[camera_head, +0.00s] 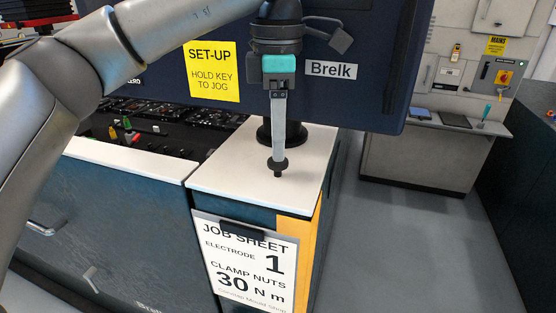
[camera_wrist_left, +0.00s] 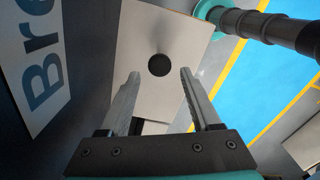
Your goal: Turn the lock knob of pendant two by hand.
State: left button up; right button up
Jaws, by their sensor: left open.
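A small black round knob (camera_head: 278,165) shows just below my left gripper's fingertips, above the white top of the cabinet. In the left wrist view the knob (camera_wrist_left: 159,65) is a dark disc between and a little beyond the two fingertips. My left gripper (camera_head: 278,150) points down in the head view, with its fingers seen edge-on. In the left wrist view my left gripper (camera_wrist_left: 160,75) is open, with one finger on each side of the knob and a gap to both. I cannot tell whether the knob is pendant two's lock. My right gripper is not in view.
A dark blue panel (camera_head: 380,90) marked Brelk stands close behind the gripper, above a black post (camera_head: 290,132). The white cabinet top (camera_head: 225,175) has bare room around the knob. A job sheet (camera_head: 250,262) hangs on its front. Grey floor (camera_head: 405,240) lies clear to the right.

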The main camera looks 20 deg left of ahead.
aim_at(278, 167)
pick_arm(q)
notch_tip(278, 167, down, 3)
jog(key=shift+r+b, duration=0.15)
jog(key=shift+b, duration=0.7)
jog(key=shift+r, duration=0.1)
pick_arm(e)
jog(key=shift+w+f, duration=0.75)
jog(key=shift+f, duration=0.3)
pick_arm(q)
jog(key=shift+f, duration=0.35)
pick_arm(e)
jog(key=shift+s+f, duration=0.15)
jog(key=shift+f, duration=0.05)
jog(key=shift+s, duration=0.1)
pick_arm(q)
jog(key=shift+c, duration=0.5)
jog(key=c, duration=0.9)
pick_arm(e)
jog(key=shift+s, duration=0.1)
